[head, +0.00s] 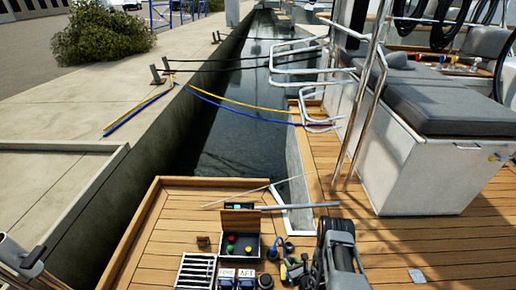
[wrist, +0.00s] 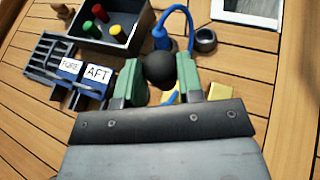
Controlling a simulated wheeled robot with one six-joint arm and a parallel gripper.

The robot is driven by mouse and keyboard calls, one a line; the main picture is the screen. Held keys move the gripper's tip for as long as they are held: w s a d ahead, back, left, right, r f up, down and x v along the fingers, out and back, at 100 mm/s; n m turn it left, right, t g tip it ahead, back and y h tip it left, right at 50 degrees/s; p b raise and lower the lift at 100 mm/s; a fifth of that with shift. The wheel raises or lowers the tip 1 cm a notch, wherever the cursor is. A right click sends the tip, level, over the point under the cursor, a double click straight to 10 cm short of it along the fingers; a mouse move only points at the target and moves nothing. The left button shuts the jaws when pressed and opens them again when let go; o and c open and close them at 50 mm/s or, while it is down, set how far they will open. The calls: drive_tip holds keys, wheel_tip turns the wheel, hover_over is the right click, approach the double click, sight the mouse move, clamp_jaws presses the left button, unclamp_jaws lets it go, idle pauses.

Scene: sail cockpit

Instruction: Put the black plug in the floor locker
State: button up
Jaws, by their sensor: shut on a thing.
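The black plug (wrist: 161,70) shows as a dark round knob in the wrist view. My gripper (wrist: 160,78) is shut on it, with one green finger at each side. The lower part of the plug is hidden behind my gripper. An open dark box with a raised lid, which looks like the floor locker, stands on the deck (head: 223,252). It also shows ahead and to the left of my gripper in the wrist view (wrist: 72,33). Red, green and yellow plugs are in it. The black plug is outside this box.
Bins labelled FORE and AFT (wrist: 98,73) stand left of my gripper, beside a slatted rack (head: 195,270). A blue connector with a cable (wrist: 161,38) and a black ring (wrist: 205,40) lie just ahead. The wooden deck (head: 420,240) is mostly clear to the right.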

drive_tip(key=w+r, duration=0.1)
drive_tip(key=r, duration=0.6)
drive_tip(key=w+d+r, duration=0.1)
drive_tip(key=w+r, duration=0.1)
drive_tip(key=r, duration=0.6)
drive_tip(key=shift+w+r+m+t+h, duration=0.2)
drive_tip(key=shift+w+m+t+h, duration=0.1)
drive_tip(key=shift+m+h, duration=0.1)
drive_tip(key=r, duration=0.7)
drive_tip(key=w+r, duration=0.1)
drive_tip(key=r, duration=1.5)
drive_tip(key=shift+w+d+r, duration=0.2)
drive_tip(key=shift+w+r, duration=0.05)
drive_tip(key=shift+w, duration=0.15)
wheel_tip(320, 180, up, 36)
drive_tip(key=p, duration=3)
drive_tip(key=shift+r, duration=0.1)
